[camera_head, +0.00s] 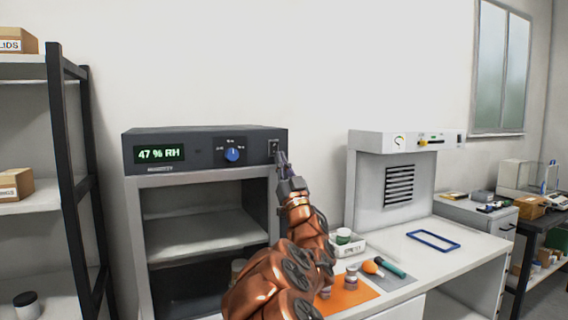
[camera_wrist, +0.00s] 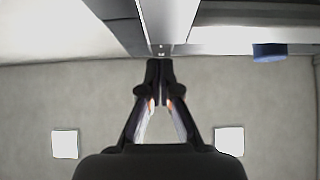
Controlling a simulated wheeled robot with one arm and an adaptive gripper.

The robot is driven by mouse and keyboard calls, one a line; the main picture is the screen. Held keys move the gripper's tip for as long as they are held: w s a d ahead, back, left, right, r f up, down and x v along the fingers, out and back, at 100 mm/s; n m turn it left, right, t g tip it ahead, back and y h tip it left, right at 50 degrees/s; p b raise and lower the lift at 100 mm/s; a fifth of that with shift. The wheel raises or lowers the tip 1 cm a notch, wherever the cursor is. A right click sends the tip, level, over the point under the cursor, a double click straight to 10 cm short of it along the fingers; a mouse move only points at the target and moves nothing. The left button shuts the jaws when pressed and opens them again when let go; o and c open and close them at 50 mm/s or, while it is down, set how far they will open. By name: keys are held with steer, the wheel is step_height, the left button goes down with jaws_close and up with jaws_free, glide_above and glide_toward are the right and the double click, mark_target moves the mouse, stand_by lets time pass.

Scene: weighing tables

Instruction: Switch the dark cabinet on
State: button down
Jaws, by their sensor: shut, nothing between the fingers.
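The dark cabinet (camera_head: 205,137) stands left of centre in the head view, with a dark top panel and an open front with shelves. Its display (camera_head: 158,154) is lit and reads "47 % RH" in green. A blue knob (camera_head: 232,155) sits on the panel; it also shows in the wrist view (camera_wrist: 268,52). A small switch (camera_head: 273,147) is at the panel's right end. My gripper (camera_head: 282,158) is shut and empty, its tips right at or just below the switch; I cannot tell whether they touch. In the wrist view the closed fingers (camera_wrist: 160,68) point at the panel's edge.
A white hood (camera_head: 400,143) with a vent stands to the right. A shelf rack (camera_head: 65,150) stands at left.

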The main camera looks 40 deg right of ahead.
steer(key=b+v, duration=0.2)
steer(key=v, duration=1)
steer(key=shift+a+b, duration=0.25)
steer(key=shift+b, duration=0.1)
steer(key=shift+w+r, duration=0.1)
